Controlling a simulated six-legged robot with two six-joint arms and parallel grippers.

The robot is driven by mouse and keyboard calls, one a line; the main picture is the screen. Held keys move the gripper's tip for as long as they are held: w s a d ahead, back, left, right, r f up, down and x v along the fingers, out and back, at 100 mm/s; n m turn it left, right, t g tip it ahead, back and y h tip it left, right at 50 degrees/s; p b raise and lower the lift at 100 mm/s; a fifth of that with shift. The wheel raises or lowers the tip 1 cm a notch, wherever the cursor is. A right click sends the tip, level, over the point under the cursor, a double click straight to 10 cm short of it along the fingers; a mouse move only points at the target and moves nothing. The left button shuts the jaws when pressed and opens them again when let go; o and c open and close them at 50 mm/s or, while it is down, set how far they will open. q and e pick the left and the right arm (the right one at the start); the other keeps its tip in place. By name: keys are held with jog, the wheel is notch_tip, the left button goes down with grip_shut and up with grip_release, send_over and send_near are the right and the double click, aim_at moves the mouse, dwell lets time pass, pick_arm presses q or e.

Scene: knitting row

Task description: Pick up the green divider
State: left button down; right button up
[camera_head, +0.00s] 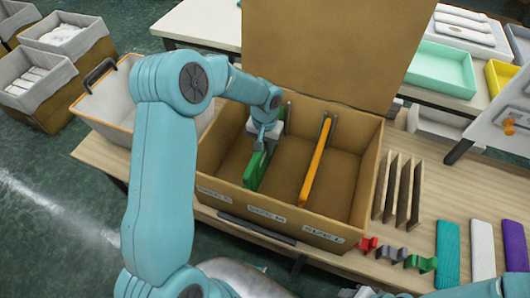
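The green divider (257,171) stands in the open cardboard box (344,218), left of the orange divider (317,163). My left gripper (261,145) reaches down into the box from above, at the upper edge of the green divider. The gripper and wrist hide part of the divider's far end. The fingers are too small and too covered to tell whether they are open or closed on it. My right gripper does not show.
The box's tall lid (325,50) stands up behind it. Brown upright slats (398,190) stand right of the box, with small red, grey and green pieces (421,263) in front. A grey-lined bin (110,104) is at left. A mint tray (441,68) is behind.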

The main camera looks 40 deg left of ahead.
pick_arm(q)
jog(key=shift+w, duration=0.1)
notch_tip(320, 180, up, 28)
jog(key=p, duration=0.1)
dwell(0.6)
notch_tip(320, 180, up, 10)
jog(key=p, duration=1)
dwell(0.4)
dwell(1.1)
